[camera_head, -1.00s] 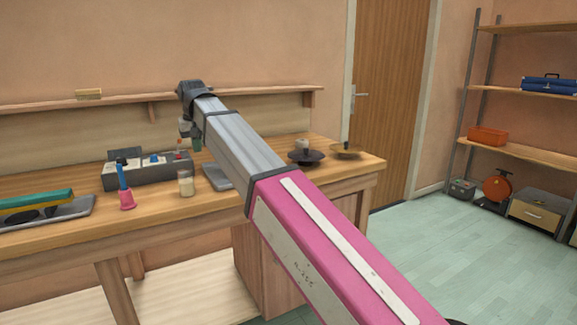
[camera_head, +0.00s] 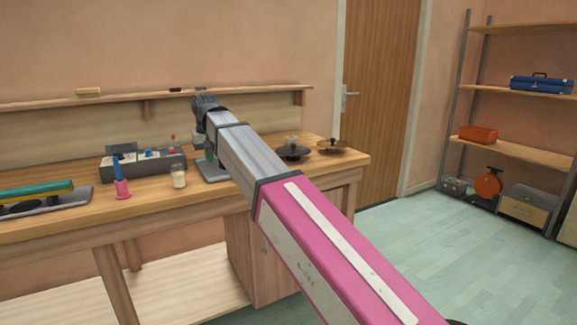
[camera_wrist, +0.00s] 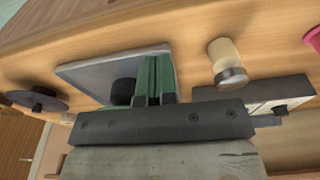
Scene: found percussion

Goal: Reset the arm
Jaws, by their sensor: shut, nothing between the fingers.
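My arm (camera_head: 250,160) reaches forward over the workbench, pink nearer me and grey toward the wrist. My gripper (camera_head: 209,150) hangs at its far end, above the bench top. In the wrist view, the green fingers of my gripper (camera_wrist: 155,82) are together with nothing between them. Behind them is a grey plate (camera_wrist: 88,72) with a dark round part, partly hidden by the fingers. The gap between fingertips and plate is hard to judge.
A shelf (camera_head: 60,104) runs behind.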

